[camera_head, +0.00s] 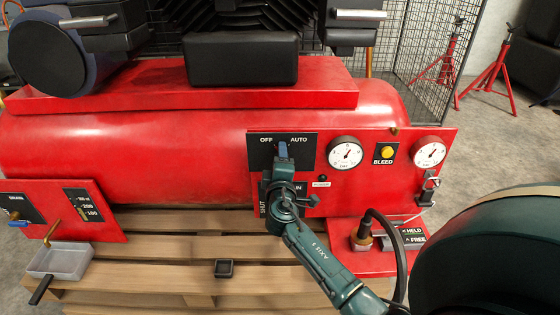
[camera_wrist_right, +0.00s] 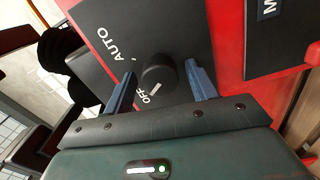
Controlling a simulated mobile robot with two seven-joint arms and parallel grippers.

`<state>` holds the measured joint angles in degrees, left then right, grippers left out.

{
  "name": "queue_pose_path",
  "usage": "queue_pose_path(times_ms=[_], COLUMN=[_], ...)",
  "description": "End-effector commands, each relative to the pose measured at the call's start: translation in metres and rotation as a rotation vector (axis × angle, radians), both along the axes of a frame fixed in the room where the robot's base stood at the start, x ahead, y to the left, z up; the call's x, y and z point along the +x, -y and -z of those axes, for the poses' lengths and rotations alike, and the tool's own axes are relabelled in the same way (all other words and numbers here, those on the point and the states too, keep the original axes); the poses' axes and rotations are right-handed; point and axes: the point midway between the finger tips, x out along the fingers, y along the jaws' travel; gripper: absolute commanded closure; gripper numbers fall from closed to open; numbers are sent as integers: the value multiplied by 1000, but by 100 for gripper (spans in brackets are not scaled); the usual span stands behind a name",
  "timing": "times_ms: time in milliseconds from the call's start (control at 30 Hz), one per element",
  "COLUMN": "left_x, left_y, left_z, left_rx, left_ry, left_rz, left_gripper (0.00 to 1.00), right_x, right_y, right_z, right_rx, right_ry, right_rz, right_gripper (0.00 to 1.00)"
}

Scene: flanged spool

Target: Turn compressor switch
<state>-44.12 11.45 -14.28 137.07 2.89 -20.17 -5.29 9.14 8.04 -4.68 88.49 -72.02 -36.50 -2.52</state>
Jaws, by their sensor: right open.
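The compressor switch is a round black knob (camera_wrist_right: 158,71) on a black plate marked OFF and AUTO, seen in the right wrist view. Its white pointer mark is at the OFF label. In the head view the switch plate (camera_head: 304,152) sits on the red front panel, and my gripper hides the knob. My right gripper (camera_head: 283,147) is in front of the plate. In the right wrist view its two blue fingers (camera_wrist_right: 159,68) are open, one on each side of the knob, with visible gaps. My left gripper is not in view.
The red panel also carries two white gauges (camera_head: 345,153) (camera_head: 430,152), a yellow BLEED button (camera_head: 387,152) and a metal latch (camera_head: 429,188). A black hose (camera_head: 396,240) rises at lower right. The red tank (camera_head: 120,150) lies behind, above a wooden pallet (camera_head: 180,250).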

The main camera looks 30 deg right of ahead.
Motion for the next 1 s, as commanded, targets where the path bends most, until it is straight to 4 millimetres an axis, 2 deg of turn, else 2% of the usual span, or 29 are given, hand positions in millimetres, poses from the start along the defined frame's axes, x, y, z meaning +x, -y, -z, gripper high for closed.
queue_pose_path(times_ms=[233,367,800,1000], left_x=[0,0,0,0], left_y=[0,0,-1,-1], left_z=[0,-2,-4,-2], left_rx=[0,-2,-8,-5], left_ry=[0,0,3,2], left_rz=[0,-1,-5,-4], left_gripper=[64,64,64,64], right_x=[-2,-13,-91,-109], right_y=[-1,-8,-56,-67], right_z=[1,2,2,1], right_rx=[2,4,4,1], right_ry=[-1,-2,-2,-2], right_rz=[0,-2,-1,0], right_gripper=[43,43,43,43])
